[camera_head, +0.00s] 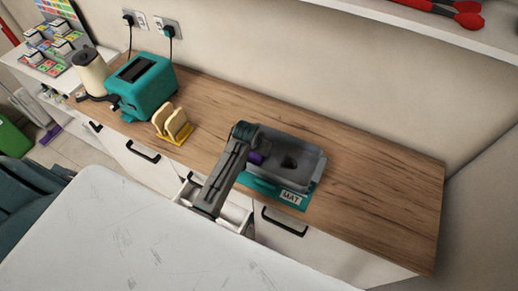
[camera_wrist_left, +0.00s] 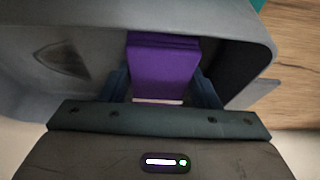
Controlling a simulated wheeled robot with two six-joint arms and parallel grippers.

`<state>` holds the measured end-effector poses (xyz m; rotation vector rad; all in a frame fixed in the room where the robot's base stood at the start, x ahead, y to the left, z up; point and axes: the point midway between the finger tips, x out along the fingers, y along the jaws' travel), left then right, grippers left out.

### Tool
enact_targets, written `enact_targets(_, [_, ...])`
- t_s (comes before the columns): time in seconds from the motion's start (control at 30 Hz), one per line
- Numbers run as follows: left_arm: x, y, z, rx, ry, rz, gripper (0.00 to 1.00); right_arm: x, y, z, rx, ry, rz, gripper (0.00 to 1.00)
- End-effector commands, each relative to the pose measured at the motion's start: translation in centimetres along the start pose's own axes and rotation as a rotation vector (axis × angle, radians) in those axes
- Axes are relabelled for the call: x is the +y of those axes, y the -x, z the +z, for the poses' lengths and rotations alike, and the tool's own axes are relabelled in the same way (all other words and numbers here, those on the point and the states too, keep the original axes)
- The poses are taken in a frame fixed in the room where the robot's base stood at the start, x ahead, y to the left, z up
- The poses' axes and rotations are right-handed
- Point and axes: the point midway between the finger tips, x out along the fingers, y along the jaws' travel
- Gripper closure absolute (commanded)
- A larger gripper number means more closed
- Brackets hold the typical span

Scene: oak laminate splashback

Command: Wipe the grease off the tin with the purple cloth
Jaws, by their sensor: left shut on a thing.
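The grey tin (camera_head: 312,172) stands on a teal mat (camera_head: 305,206) labelled MAT on the wooden counter. A dark grease patch (camera_head: 289,162) shows on the tin's inside floor; the wrist view also shows a dark patch (camera_wrist_left: 63,62) left of the fingers. My left gripper (camera_head: 252,155) is over the left part of the tin, shut on the folded purple cloth (camera_wrist_left: 163,68). The cloth (camera_head: 257,158) also shows in the head view, inside the tin's outline. I cannot tell whether the cloth touches the tin. My right gripper is in neither view.
A teal toaster (camera_head: 146,86), a cream kettle (camera_head: 90,72) and a yellow toast rack (camera_head: 172,124) stand left on the counter (camera_head: 375,195). An open drawer (camera_head: 236,213) lies below my left arm. A white marbled top (camera_head: 150,240) is in front. The counter's right end is clear.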

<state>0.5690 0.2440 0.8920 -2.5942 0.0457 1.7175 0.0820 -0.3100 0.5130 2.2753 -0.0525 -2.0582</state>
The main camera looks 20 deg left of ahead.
Motion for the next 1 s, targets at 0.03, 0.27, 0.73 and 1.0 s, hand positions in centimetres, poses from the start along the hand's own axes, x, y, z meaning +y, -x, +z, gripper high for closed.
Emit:
enact_targets(0.03, [0.3,-0.1,0.1,-0.001,0.000,0.001,0.62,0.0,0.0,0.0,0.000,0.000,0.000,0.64])
enact_targets(0.27, [1.6,-0.1,0.1,-0.001,0.000,0.002,0.62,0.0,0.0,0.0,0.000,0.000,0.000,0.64])
enact_targets(0.73, [3.5,-0.2,0.2,-0.003,0.001,0.003,0.62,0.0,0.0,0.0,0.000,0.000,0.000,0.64])
enact_targets(1.0, [4.2,-0.2,0.2,-0.004,0.001,0.005,0.62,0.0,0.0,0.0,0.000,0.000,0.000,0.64])
